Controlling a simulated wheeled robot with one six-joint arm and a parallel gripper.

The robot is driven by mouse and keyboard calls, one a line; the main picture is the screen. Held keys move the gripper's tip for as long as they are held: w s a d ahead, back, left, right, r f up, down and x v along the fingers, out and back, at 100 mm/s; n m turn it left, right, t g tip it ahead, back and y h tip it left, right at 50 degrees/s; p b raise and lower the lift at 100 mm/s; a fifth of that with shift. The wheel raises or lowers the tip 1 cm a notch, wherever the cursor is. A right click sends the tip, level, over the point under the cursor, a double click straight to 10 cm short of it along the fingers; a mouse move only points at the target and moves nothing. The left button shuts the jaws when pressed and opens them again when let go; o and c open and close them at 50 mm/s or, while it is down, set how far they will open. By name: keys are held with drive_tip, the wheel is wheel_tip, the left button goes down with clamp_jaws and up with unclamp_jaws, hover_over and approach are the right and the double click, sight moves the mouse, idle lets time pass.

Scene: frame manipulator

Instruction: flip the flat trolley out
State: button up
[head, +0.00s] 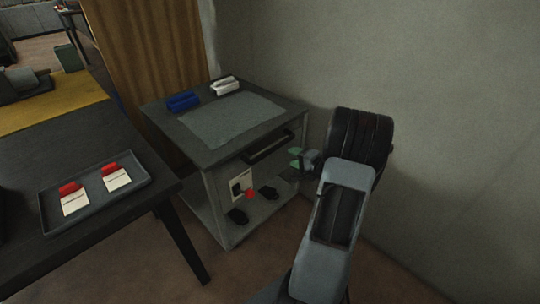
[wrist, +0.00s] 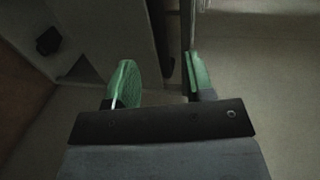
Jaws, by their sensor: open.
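A grey stand (head: 165,122) with a flat top and an open lower shelf is by the wall; I take it for the trolley, though I cannot tell whether it folds. A dark bar handle (head: 268,147) runs along the upper part of its front side. My gripper (head: 304,160) has green fingers and is beside the stand's right front corner, close to the handle's right end. In the wrist view my gripper (wrist: 161,82) has its fingers apart, with a dark upright edge (wrist: 167,50) seen between them. I cannot tell whether a finger touches it.
A blue block (head: 183,101) and a white block (head: 225,86) lie on the stand's top. Dark items (head: 238,216) sit on its lower shelf. A dark table (head: 120,150) with a tray (head: 130,203) of red and white cards stands at left. The wall (head: 440,120) is close behind my arm.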

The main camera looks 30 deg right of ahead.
sight(275, 150)
drive_tip(key=b+x, duration=0.3)
drive_tip(key=x, duration=1)
drive_tip(key=shift+w+a+f+b, duration=0.15)
drive_tip(key=shift+a+b, duration=0.05)
drive_tip(key=shift+b, duration=0.15)
clamp_jaws()
